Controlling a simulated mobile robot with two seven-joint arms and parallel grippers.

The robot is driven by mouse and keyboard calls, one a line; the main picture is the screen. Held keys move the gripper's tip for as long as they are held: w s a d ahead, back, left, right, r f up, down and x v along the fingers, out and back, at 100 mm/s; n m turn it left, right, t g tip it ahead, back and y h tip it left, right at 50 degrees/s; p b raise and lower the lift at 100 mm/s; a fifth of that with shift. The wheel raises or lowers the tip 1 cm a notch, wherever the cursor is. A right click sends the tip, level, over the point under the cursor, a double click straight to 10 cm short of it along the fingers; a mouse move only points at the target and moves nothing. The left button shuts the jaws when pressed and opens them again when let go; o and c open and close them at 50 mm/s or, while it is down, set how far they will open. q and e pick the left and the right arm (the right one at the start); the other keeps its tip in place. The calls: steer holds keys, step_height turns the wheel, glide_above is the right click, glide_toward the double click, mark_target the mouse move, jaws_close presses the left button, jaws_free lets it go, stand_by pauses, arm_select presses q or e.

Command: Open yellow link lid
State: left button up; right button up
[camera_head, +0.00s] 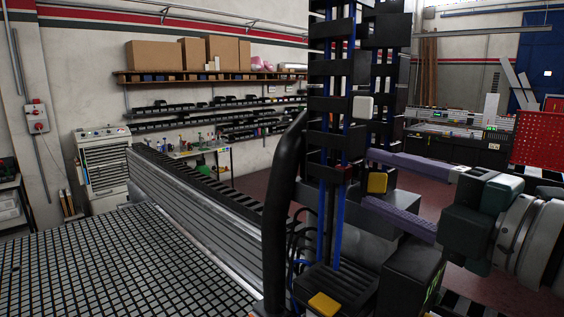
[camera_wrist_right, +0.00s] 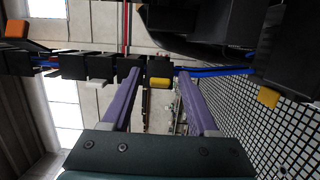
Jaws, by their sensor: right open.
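The yellow link lid (camera_head: 377,183) sits on the black cable chain (camera_head: 332,150) that hangs with blue cables inside. It looks closed against its link, though I cannot be sure. My right gripper (camera_head: 370,181) comes in from the right with purple fingers, open and empty. One finger shows above the yellow lid and the other below it. In the right wrist view the yellow lid (camera_wrist_right: 160,83) shows between the fingertips (camera_wrist_right: 159,72); I cannot tell whether they touch it. My left gripper is not in view.
A second yellow piece (camera_head: 323,304) is lower on the chain, and a white piece (camera_head: 363,107) is above. A thick black tube (camera_head: 285,215) stands left of the chain. The black grid table (camera_head: 110,265) is bare. Shelves with cardboard boxes (camera_head: 155,55) are at the back.

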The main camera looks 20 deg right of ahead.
steer(key=shift+w+a, duration=0.15)
steer(key=shift+w, duration=0.3)
jaws_close()
